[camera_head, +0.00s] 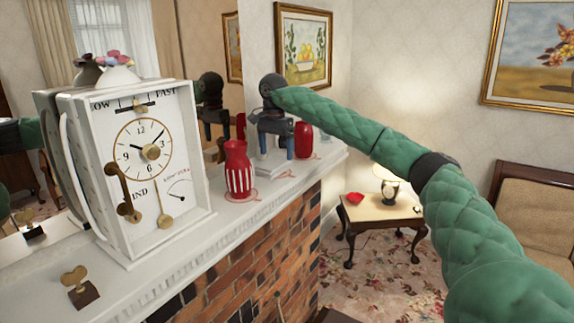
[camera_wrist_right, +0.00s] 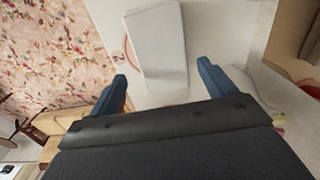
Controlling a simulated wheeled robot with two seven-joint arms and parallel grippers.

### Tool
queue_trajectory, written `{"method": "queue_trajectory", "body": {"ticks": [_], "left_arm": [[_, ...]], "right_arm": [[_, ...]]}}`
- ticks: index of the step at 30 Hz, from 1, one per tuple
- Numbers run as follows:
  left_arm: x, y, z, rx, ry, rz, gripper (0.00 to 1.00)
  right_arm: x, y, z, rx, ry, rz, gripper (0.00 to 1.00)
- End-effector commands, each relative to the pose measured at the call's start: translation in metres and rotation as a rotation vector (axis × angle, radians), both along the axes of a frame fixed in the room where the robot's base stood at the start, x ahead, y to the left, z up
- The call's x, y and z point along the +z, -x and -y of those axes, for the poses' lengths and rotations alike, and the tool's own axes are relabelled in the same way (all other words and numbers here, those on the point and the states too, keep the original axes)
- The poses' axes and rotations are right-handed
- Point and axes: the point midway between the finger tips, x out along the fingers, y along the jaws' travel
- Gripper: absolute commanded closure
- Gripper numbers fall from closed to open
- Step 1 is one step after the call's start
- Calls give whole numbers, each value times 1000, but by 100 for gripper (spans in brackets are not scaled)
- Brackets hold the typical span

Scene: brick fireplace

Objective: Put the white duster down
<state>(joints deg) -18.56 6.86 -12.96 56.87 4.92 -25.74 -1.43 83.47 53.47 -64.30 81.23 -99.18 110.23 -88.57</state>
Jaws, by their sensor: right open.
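The white duster (camera_head: 272,165) is a pale block lying on the white mantel shelf (camera_head: 222,213), toward its far end. In the right wrist view the duster (camera_wrist_right: 158,45) lies flat just beyond and between my fingertips. My right gripper (camera_head: 276,154) points down over the duster, its two blue fingers apart. In the wrist view the open right gripper (camera_wrist_right: 162,72) shows a gap on both sides of the duster. Whether a finger touches it cannot be told. My left gripper is not in view.
A red-and-white striped vase (camera_head: 240,170) stands left of the duster, and a red vase (camera_head: 303,140) stands behind it. A big white clock (camera_head: 140,170) and a key on a block (camera_head: 80,287) occupy the near mantel. A mirror backs the shelf. A side table (camera_head: 376,215) stands beyond.

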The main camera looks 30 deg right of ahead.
Motion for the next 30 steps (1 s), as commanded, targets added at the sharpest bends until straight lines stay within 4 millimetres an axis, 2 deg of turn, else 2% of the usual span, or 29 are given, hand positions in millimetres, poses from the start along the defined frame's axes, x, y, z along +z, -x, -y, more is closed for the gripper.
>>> {"method": "queue_trajectory", "body": {"ticks": [3, 9, 12, 19, 30], "left_arm": [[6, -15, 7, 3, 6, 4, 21], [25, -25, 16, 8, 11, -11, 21], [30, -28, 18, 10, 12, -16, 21], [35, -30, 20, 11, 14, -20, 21], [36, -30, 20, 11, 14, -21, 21]], "right_arm": [[22, 0, -2, 2, -1, 3, 17], [55, 0, -1, 2, -2, 2, 17], [64, 0, -1, 1, -1, 1, 17], [75, 0, -1, 1, -1, 0, 17], [76, 0, -1, 1, -1, 0, 17]]}}
